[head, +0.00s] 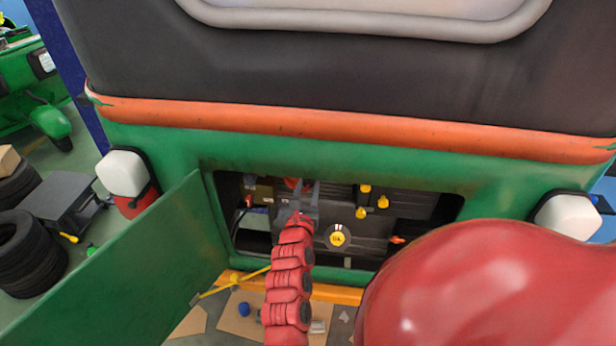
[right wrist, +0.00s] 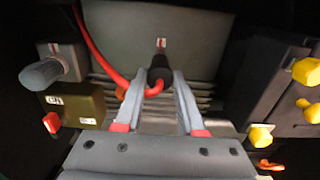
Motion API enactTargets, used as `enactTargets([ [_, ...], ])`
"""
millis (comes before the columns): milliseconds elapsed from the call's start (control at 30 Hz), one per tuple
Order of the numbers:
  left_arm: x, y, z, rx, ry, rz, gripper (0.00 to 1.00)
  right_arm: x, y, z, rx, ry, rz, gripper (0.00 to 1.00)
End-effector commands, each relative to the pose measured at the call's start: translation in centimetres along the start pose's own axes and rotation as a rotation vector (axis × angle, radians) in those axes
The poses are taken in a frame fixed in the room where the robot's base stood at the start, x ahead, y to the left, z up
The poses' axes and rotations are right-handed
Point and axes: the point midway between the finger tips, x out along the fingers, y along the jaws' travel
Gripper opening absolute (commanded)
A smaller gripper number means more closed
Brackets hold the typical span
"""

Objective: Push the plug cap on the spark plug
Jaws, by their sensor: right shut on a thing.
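The black plug cap (right wrist: 158,72) with its red cable (right wrist: 97,48) is between the fingertips of my right gripper (right wrist: 159,80), which is shut on it. Just beyond the cap in the right wrist view, a small white and red piece (right wrist: 161,44) stands in front of a grey panel; it may be the spark plug, and I cannot tell whether the cap touches it. In the head view my right gripper (head: 301,200) reaches into the open engine bay, and the cap is hard to make out. My left gripper is not in view.
The green hatch door (head: 165,255) hangs open left of the bay. Yellow caps (right wrist: 306,71) sit on the right inside, and a grey knob (right wrist: 41,74) and a box with a red connector (right wrist: 52,122) sit on the left. An orange bar (head: 338,294) runs below the opening.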

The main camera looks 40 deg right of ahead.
Motion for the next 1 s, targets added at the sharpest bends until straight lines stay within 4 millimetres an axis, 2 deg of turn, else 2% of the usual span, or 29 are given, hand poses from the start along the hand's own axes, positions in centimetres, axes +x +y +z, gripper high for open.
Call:
enactTargets([
  [867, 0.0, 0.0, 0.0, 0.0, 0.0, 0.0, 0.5, 0.5, 0.01, 0.03, 0.001, -0.001, 0.0, 0.0],
  [900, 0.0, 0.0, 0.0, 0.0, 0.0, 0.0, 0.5, 0.5, 0.01, 0.03, 0.001, -0.001, 0.0, 0.42],
  [1000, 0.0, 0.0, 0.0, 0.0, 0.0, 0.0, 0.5, 0.49, 0.02, 0.02, 0.001, -0.001, 0.0, 0.6],
])
